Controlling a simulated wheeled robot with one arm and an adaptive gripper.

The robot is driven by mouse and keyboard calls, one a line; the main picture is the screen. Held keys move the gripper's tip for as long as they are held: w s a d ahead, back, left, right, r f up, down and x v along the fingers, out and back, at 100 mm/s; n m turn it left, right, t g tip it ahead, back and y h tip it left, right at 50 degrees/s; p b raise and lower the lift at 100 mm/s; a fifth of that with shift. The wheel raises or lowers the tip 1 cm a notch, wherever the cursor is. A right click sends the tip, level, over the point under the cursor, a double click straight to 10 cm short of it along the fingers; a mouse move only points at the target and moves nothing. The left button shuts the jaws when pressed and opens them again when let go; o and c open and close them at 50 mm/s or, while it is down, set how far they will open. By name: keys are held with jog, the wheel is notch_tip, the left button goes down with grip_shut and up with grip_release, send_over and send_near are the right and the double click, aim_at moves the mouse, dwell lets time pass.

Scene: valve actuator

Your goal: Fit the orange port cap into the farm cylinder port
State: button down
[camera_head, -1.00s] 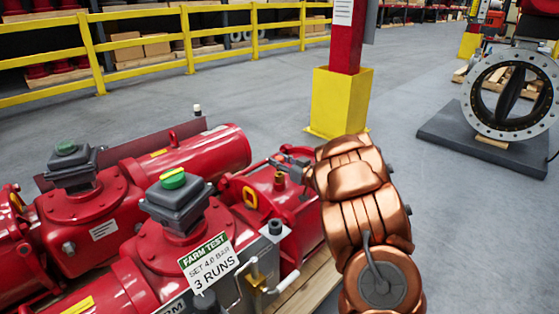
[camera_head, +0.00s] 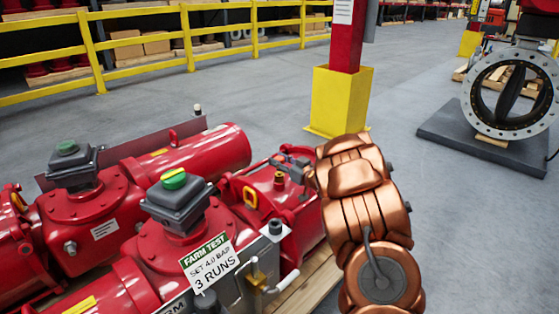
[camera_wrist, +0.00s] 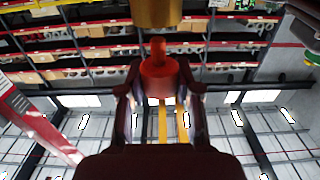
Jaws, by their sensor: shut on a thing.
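In the wrist view my gripper (camera_wrist: 160,88) is shut on the orange port cap (camera_wrist: 158,82), one finger on each side. The cap's narrow stem points up in the picture, towards a brass fitting (camera_wrist: 157,12) cut off by the top edge. Stem and fitting look close and in line; I cannot tell whether they touch. In the head view my gripper (camera_head: 292,163) is small and partly hidden by my copper wrist, above the red farm cylinder (camera_head: 258,182). A small fitting (camera_head: 279,180) stands on top of this cylinder, close to the fingers.
The FARM TEST tag (camera_head: 208,262) hangs on the near actuator, below its grey box with a green top (camera_head: 174,181). A second red actuator (camera_head: 85,220) lies behind it at left. A yellow-based post (camera_head: 340,100) stands beyond my arm.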

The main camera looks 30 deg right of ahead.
jog(key=shift+f, duration=1.65)
jog(key=c, duration=0.7)
grip_release()
jog(key=shift+s, duration=0.1)
jog(key=v, duration=1.1)
jog(key=shift+s+d, duration=0.2)
jog(key=shift+s, duration=0.2)
